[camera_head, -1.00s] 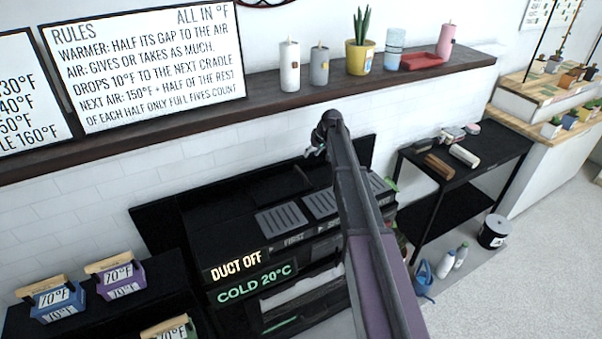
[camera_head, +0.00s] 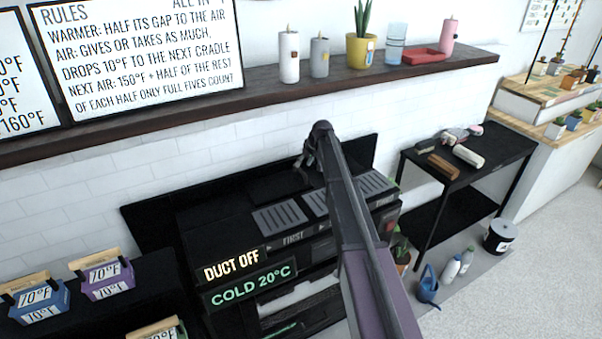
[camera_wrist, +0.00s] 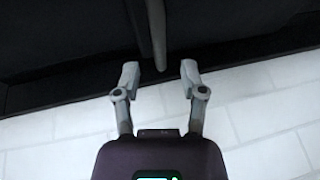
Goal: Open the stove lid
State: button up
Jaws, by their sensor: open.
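The stove (camera_head: 245,225) is a black unit against the tiled wall, with several slatted grey plates on top and lit signs reading "DUCT OFF" and "COLD 20°C". A flat dark panel, seemingly the stove lid (camera_head: 272,188), lies behind the plates and looks shut. My gripper (camera_head: 303,172) is low over the rear of the stove, at the panel's right end. In the wrist view my gripper (camera_wrist: 160,70) is open. A grey bar (camera_wrist: 157,30), perhaps a handle, runs down toward the gap between the fingertips against a dark surface. I cannot tell whether they touch.
A dark shelf (camera_head: 200,108) with candles, a plant pot and a red tray runs above the stove. A black side table (camera_head: 490,145) stands at right. Labelled boxes (camera_head: 105,280) sit at left. Bottles and a watering can (camera_head: 428,285) stand on the floor.

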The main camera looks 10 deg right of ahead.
aim_at(300, 169)
jog(key=shift+b+x, duration=1.1)
jog(key=shift+x, duration=0.45)
grip_shut()
jog(key=shift+a, duration=0.1)
jog(key=shift+r, duration=0.1)
